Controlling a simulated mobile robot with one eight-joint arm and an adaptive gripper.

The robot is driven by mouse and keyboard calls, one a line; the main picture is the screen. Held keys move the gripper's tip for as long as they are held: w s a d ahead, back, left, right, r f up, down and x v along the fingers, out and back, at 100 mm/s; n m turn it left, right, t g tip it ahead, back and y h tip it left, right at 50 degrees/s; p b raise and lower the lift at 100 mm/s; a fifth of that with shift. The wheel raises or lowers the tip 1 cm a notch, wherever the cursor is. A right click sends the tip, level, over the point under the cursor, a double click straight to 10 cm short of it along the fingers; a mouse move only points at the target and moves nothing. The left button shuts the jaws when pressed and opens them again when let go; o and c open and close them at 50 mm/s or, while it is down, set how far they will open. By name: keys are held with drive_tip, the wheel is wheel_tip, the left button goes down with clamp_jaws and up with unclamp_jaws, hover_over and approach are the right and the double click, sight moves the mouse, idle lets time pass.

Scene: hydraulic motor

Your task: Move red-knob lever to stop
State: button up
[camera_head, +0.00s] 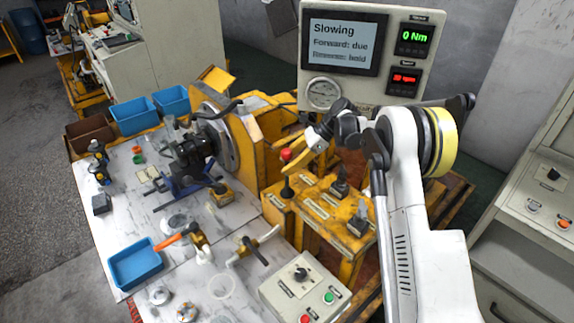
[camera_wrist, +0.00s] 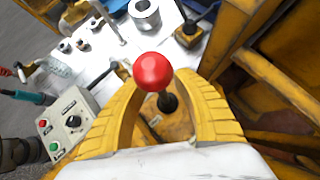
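The red-knob lever (camera_head: 286,155) stands on the yellow control stand, its black shaft rising from a dark boot. In the wrist view the red knob (camera_wrist: 153,71) is near the picture's middle. My gripper (camera_wrist: 160,82) has its two yellow fingers spread, one on each side of the knob and shaft. A gap shows between the shaft and the right finger; contact at the left finger cannot be told. In the head view my gripper (camera_head: 308,143) is just right of the knob.
Two more black levers (camera_head: 340,187) stand to the right on the yellow stand (camera_head: 316,208). A grey button box (camera_head: 304,288) is in front. Green digits read 0 Nm; the red rpm digits are too small to be sure. The motor (camera_head: 195,150) is at left.

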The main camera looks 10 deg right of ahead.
drive_tip(key=v, duration=1.2)
drive_tip(key=shift+r, duration=0.2)
drive_tip(key=s+a+r+n+t+h+b, duration=0.15)
drive_tip(key=s+r+n, duration=0.3)
drive_tip(key=s, duration=0.45)
drive_tip(key=s+r+n+t+h, duration=0.2)
drive_tip(key=s+r+n+h, duration=0.1)
drive_tip(key=s+r, duration=0.4)
drive_tip(key=s+d+f+n+t+h, duration=0.1)
drive_tip(key=s+f+n, duration=0.1)
drive_tip(key=s, duration=0.5)
drive_tip(key=s+d+f+n+t+h+b, duration=0.1)
drive_tip(key=s+f+n+h, duration=0.1)
drive_tip(key=s+n, duration=0.3)
drive_tip(key=s+d+f+n+t+h, duration=0.1)
drive_tip(key=s+f+n, duration=0.2)
drive_tip(key=s, duration=0.7)
drive_tip(key=shift+s+f+t, duration=0.25)
drive_tip(key=shift+f+t, duration=0.05)
drive_tip(key=shift+t, duration=0.05)
